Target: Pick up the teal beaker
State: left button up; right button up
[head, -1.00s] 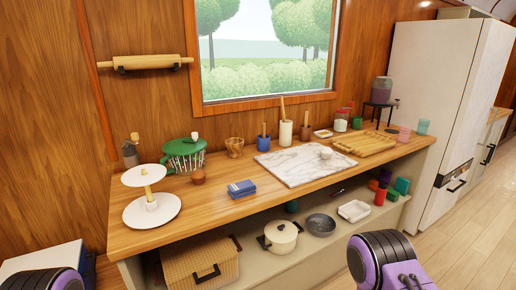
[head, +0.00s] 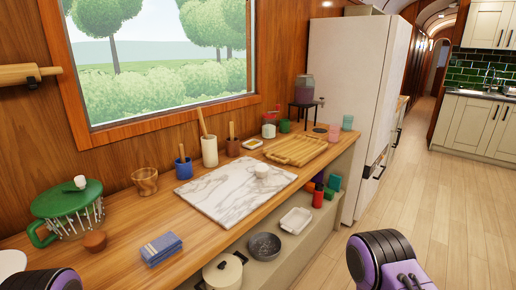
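The teal beaker (head: 347,122) stands upright at the far right end of the wooden counter (head: 120,262), near the fridge. It is small in the head view. A pink beaker (head: 334,132) stands just in front of it and to its left. Parts of my arms show at the bottom left and bottom right edges, well short of the beaker. Neither gripper's fingers are in view.
A drinks dispenser on a black stand (head: 305,105) is left of the beakers. A wooden tray (head: 296,150) and marble board (head: 235,195) lie on the counter. The lower shelf holds pans and coloured containers. The floor (head: 430,215) at right is clear.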

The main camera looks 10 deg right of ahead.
aim_at(347, 121)
jog(key=z, duration=0.65)
jog(key=i, duration=0.75)
jog(key=z, duration=0.7)
jog(key=i, duration=0.8)
jog(key=z, duration=0.15)
